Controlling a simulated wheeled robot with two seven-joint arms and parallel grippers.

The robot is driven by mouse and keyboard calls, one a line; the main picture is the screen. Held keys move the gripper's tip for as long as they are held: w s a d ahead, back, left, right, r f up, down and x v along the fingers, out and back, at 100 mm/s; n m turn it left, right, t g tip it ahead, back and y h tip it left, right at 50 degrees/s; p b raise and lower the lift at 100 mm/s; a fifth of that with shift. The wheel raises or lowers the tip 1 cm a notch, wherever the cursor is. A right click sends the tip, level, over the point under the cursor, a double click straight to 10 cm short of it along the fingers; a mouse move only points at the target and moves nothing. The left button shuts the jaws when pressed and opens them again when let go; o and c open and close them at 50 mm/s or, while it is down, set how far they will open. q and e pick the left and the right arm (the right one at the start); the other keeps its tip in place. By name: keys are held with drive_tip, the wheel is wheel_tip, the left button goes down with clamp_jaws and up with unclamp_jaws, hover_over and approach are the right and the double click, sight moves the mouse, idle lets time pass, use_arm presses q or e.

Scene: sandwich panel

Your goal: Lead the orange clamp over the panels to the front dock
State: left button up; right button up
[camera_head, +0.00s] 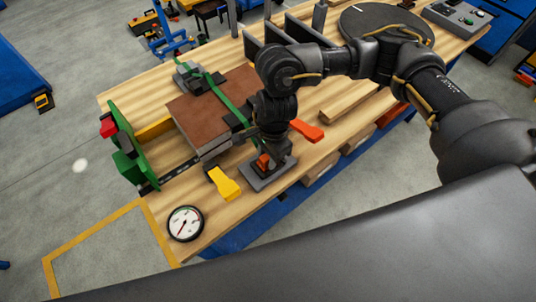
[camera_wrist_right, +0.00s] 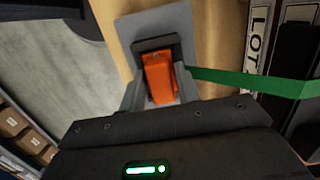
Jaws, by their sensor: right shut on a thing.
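The orange clamp (camera_head: 263,161) is between the fingers of my right gripper (camera_head: 264,155), which is shut on it. It stands at the front dock, a grey plate (camera_head: 284,174) with a dark frame near the table's front edge. In the right wrist view the orange clamp (camera_wrist_right: 159,80) sits at the dark frame on the grey plate (camera_wrist_right: 125,28); I cannot tell if it is fully seated. A green strap (camera_head: 225,97) runs from the back across the brown-topped panels (camera_head: 205,110) towards the clamp. In the wrist view the strap (camera_wrist_right: 245,82) leaves the clamp to the right. My left gripper is not in view.
A grey back dock (camera_head: 186,73) stands behind the panels. A green fixture (camera_head: 124,145) is at their left. A yellow piece (camera_head: 224,184), a round gauge (camera_head: 185,223) and an orange-red handle (camera_head: 307,130) lie near the front. A wooden bar (camera_head: 347,101) lies to the right.

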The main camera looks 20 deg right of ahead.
drive_tip(key=o, duration=1.1)
drive_tip(key=r, duration=0.3)
drive_tip(key=d+r+b, duration=0.1)
drive_tip(key=r, duration=0.3)
drive_tip(key=r+b, duration=0.1)
drive_tip(key=r, duration=0.2)
drive_tip(key=shift+w+d+r, duration=0.15)
drive_tip(key=shift+w+r, duration=0.1)
drive_tip(key=shift+r, duration=0.15)
